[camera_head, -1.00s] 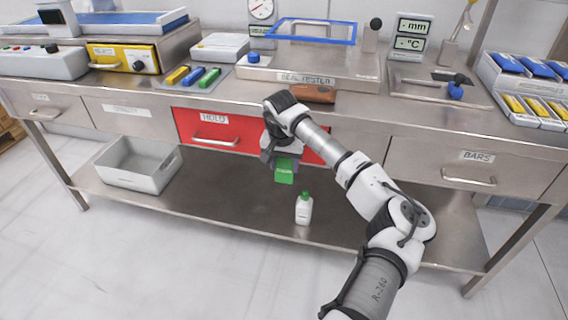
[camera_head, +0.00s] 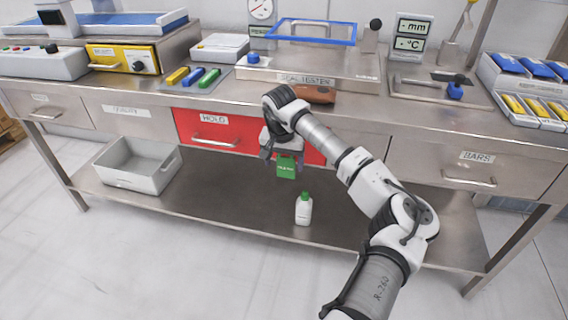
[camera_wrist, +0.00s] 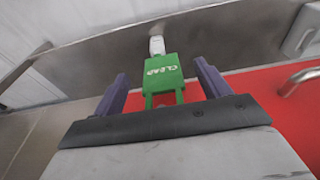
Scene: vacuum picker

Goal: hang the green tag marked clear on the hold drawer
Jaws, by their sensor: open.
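The green tag (camera_head: 286,168), marked CLEAR, hangs at the front of the red hold drawer (camera_head: 205,128), right of the drawer's handle (camera_head: 215,143). In the wrist view the tag (camera_wrist: 164,72) shows its lettering and two green side bars running toward the palm, with the red drawer front (camera_wrist: 235,88) behind. My gripper (camera_head: 282,157) is at the tag; in the wrist view its two purple fingers stand apart, one on each side, with gaps to the tag. What bears the tag's upper end is hidden by my gripper.
A white bottle with a green cap (camera_head: 304,208) stands on the lower shelf below the tag. A grey bin (camera_head: 140,180) is at the shelf's left. The bench's front edge and a brown object (camera_head: 316,94) lie close above my wrist.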

